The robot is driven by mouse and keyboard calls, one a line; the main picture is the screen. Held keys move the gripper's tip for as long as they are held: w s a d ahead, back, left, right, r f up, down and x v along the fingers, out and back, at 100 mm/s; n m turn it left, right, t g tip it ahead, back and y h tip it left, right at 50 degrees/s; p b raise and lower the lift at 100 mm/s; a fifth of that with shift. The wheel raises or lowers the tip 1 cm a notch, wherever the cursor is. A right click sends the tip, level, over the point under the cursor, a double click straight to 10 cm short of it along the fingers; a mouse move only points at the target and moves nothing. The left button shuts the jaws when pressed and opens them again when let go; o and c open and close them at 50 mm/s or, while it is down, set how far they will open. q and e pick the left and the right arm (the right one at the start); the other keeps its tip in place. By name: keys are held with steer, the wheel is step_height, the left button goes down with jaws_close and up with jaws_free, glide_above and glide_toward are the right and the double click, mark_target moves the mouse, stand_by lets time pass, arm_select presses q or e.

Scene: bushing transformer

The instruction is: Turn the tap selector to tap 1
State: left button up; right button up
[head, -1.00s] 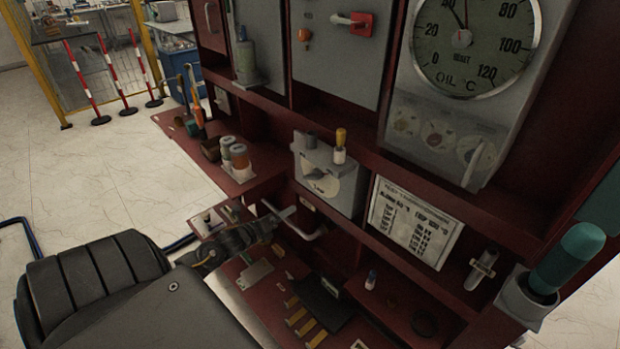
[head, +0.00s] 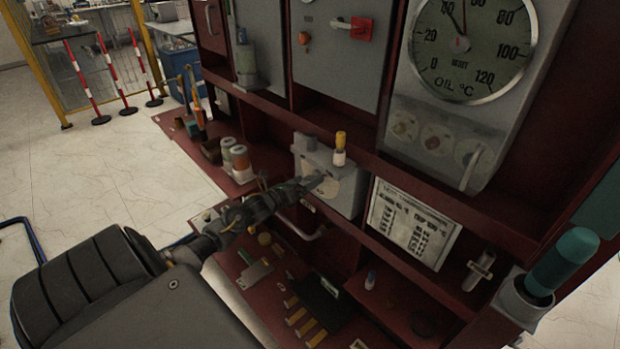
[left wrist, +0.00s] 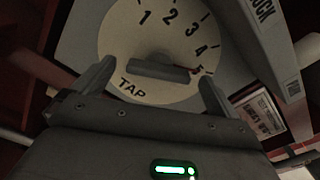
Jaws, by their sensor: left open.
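The tap selector (head: 349,199) is a grey box with a pale dial on the cabinet shelf. In the left wrist view the dial (left wrist: 150,28) shows the word TAP and numbers 1 to 5. Its grey bar knob (left wrist: 158,71) lies across the dial, with a red mark at its right end near 5. My left gripper (head: 314,182) is in front of the dial and hides part of it in the head view. In the left wrist view my left gripper (left wrist: 157,72) is open, with one finger on each side of the knob and gaps between. My right gripper is not seen.
A yellow-topped knob (head: 340,148) stands on the selector box. A part marked LOCK (left wrist: 264,14) is beside the dial. A printed card (head: 413,222) is to the right. Jars (head: 240,158) stand at the left; a curved handle (head: 305,232) and loose parts are below.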

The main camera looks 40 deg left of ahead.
arm_select(q)
steer(key=shift+w+d, duration=0.1)
steer(key=shift+w, duration=1.05)
steer(key=c, duration=1)
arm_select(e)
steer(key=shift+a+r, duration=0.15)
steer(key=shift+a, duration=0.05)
